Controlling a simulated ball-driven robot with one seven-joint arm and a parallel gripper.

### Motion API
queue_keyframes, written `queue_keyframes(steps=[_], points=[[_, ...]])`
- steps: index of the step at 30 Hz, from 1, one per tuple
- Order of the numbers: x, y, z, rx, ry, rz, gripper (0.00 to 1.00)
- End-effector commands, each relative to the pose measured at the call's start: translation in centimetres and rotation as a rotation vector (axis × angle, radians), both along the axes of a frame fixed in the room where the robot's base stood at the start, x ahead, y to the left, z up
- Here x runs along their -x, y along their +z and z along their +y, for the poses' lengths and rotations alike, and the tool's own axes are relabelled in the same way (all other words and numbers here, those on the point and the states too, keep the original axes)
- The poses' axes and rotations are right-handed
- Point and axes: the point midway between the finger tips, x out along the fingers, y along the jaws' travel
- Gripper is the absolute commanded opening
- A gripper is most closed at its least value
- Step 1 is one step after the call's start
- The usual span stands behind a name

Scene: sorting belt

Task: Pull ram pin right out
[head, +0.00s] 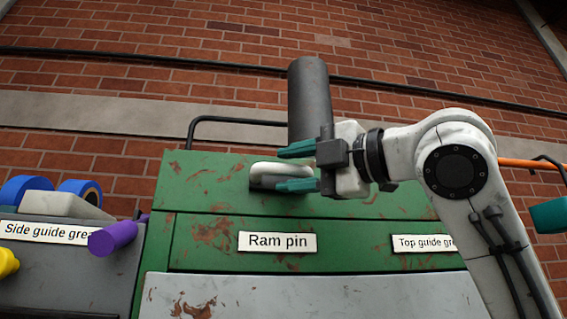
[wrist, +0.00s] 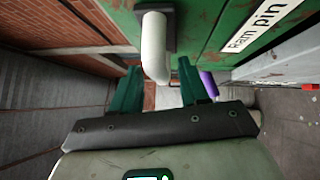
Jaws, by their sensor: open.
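The ram pin (head: 268,168) has a white, rounded handle on a dark mount, set in the green panel above the "Ram pin" label (head: 277,242). In the wrist view the white handle (wrist: 154,50) sticks out of the green face towards my gripper (wrist: 158,70). My gripper (head: 281,169) has teal fingers, spread open, one above and one below the handle in the head view. In the wrist view the handle's end lies between the fingertips, with a gap on each side. The pin's shaft is hidden inside the panel.
A dark grey cylinder (head: 309,100) rises behind the green housing (head: 190,215). A purple knob (head: 113,237), a yellow knob (head: 7,263) and blue rollers (head: 25,189) are at the left. A "Top guide" label (head: 422,243) is partly behind my arm.

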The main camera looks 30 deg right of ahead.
Motion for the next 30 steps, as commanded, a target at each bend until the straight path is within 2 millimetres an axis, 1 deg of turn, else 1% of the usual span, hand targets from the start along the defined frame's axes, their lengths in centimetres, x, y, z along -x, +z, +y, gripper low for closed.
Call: queue_keyframes(steps=[1, 6, 16, 27, 30], points=[[-0.6, 0.2, 0.3, -0.001, 0.0, 0.002, 0.45], [-1.6, 0.3, 0.8, -0.001, 0.0, 0.0, 0.45], [-1.8, 0.2, 0.9, 0.0, -0.001, 0.0, 0.44], [-1.8, 0.2, 0.9, -0.001, -0.001, 0.001, 0.08], [-1.8, 0.2, 0.9, 0.0, 0.0, 0.001, 0.0]])
